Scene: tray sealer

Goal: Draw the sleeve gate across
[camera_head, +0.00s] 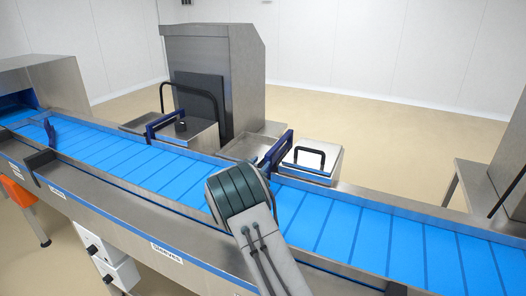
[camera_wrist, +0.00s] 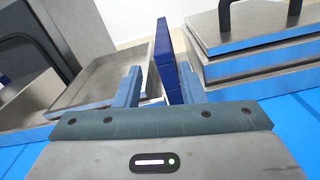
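A dark blue gate (camera_head: 278,150) stands at the far side rail of the blue conveyor, just beyond my gripper (camera_head: 264,168). In the wrist view the gate's upright plate (camera_wrist: 166,62) rises between the two blue-grey fingers of my gripper (camera_wrist: 159,82). The fingers are apart, with a visible gap on the left of the plate; the plate is close to the right finger, and I cannot tell whether they touch. A "Sleeves" label (camera_head: 167,252) is on the conveyor's front side. My wrist hides part of the belt and the gate's lower end.
Another blue gate (camera_head: 164,124) stands farther left on the far rail, and a dark blue piece (camera_head: 50,131) is near the tunnel (camera_head: 45,82). A steel lidded box with a black handle (camera_head: 310,158) is right of the nearer gate. The belt (camera_head: 390,232) is bare at right.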

